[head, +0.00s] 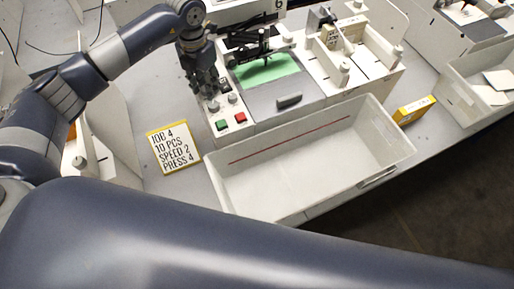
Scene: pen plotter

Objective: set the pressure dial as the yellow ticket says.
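The yellow-edged ticket (173,147) lies on the table left of the white bin and reads "JOB 4, 10 PCS, SPEED 2, PRESS 4". The plotter's control panel (228,112) carries small dark knobs, a green button (221,125) and a red button (240,117). Two knobs show, a left one (213,106) and a right one (232,98); their labels and settings are too small to read, so I cannot tell which is the pressure dial. My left gripper (206,92) points down just behind the knobs, hiding part of the panel. Its finger opening and any contact are unclear. My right gripper is out of view.
A large empty white bin (300,203) with a red line inside stands in front of the plotter. The plotter bed holds a green sheet (266,70). A yellow box (414,110) lies right of the bin. Another bin (452,95) with pale sheets stands far right.

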